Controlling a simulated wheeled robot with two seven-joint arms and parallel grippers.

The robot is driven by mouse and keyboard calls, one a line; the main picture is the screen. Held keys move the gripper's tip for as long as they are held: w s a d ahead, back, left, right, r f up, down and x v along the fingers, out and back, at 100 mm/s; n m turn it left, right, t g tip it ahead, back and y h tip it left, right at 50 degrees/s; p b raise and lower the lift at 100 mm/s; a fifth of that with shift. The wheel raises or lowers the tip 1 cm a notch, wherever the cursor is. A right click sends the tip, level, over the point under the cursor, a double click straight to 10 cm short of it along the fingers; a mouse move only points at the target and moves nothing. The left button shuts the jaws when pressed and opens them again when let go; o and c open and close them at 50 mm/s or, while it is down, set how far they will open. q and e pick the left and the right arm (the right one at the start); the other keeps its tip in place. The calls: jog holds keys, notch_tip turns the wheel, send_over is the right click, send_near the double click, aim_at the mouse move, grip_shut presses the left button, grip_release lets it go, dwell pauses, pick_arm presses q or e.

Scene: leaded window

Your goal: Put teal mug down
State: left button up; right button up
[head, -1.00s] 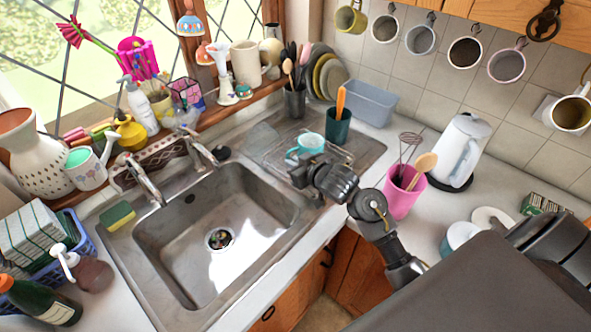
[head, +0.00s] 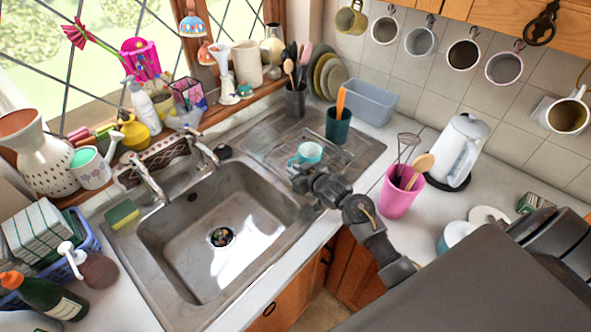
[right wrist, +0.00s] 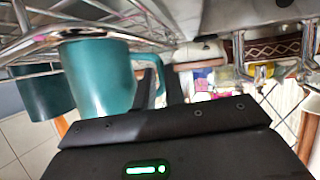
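The teal mug (head: 308,153) is upright over the wire dish rack (head: 280,160) on the drainer, its pale inside facing up. My right gripper (head: 301,177) is at its near side and hides its lower part. In the right wrist view, which is upside down, the teal mug (right wrist: 98,80) shows large, its handle towards a dark finger. Its base is at or very near the rack wires (right wrist: 45,42); I cannot tell whether it touches. The right gripper appears shut on the mug, though its fingertips are mostly hidden. My left gripper is not in view.
A dark green cup (head: 339,124) with an orange-handled utensil stands just behind the mug. A pink tumbler (head: 401,197) of utensils stands to the right, near my right arm. The sink (head: 215,225) is empty on the left, with taps (head: 152,180) behind it.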

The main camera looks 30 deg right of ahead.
jog(key=o, duration=0.4)
jog(key=b+v, duration=0.1)
jog(key=v, duration=1.1)
